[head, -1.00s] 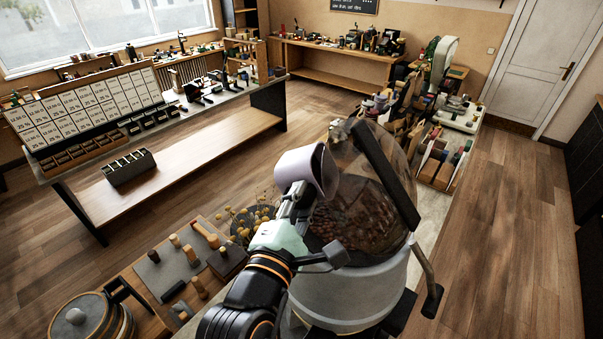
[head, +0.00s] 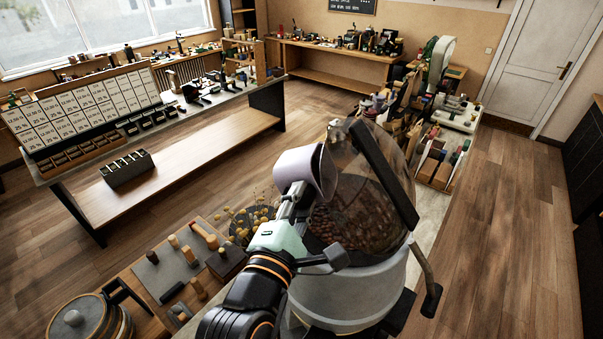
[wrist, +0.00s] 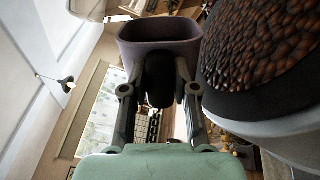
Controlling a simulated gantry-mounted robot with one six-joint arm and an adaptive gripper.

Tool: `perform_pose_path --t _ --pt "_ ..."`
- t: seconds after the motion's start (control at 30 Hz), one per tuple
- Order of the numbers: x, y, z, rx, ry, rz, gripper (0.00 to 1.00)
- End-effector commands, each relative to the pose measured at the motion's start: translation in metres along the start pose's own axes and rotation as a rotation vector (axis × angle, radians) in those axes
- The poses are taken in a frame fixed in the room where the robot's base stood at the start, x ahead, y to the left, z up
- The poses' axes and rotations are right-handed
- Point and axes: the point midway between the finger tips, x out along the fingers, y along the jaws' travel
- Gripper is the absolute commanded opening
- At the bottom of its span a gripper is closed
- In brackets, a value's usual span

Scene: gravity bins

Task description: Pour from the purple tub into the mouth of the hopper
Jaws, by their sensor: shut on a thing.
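The purple tub (head: 318,163) is tilted at the upper left side of the hopper, against or very near its clear dome. I cannot tell if they touch. In the wrist view the tub (wrist: 130,52) shows its rim and a dark inside; its contents cannot be made out. My gripper (head: 300,192) is shut on the tub, with its fingers (wrist: 160,80) at the tub's near wall. The hopper (head: 352,302) has a pale round body and a clear dome with brown beans (head: 355,215) in it. The wrist view shows beans (wrist: 262,40) at the right. The hopper's mouth is not clearly seen.
A dark upright bar (head: 383,170) stands along the hopper's right side, with a dark handle (head: 432,300) lower down. A dark bowl with yellow round-headed sticks (head: 258,215) is at the left, near my wrist. Wooden pieces lie on a grey mat (head: 172,272) farther left.

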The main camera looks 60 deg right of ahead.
Motion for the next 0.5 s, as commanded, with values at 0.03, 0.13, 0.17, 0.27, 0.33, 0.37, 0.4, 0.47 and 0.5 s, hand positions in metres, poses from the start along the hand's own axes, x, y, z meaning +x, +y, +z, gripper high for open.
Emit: perform_pose_path --t 0.03,0.13,0.17,0.27,0.33,0.37,0.4,0.47,0.5 --pt "0.0000 -0.0033 0.0006 0.038 -0.002 0.001 0.00" --pt "0.0001 -0.0050 0.0019 0.094 -0.002 0.002 0.00" --pt "0.0001 -0.0048 0.0021 0.100 -0.002 0.002 0.00" --pt "0.0000 -0.0043 0.0022 0.101 -0.002 0.002 0.00" --pt "0.0000 -0.0043 0.0021 0.101 -0.001 0.002 0.00" --pt "0.0000 -0.0043 0.0021 0.101 -0.001 0.002 0.00" --pt "0.0000 -0.0042 0.0021 0.100 -0.001 0.002 0.00" --pt "0.0000 -0.0043 0.0020 0.100 -0.001 0.002 0.00" --pt "0.0000 -0.0043 0.0020 0.100 -0.001 0.002 0.00"
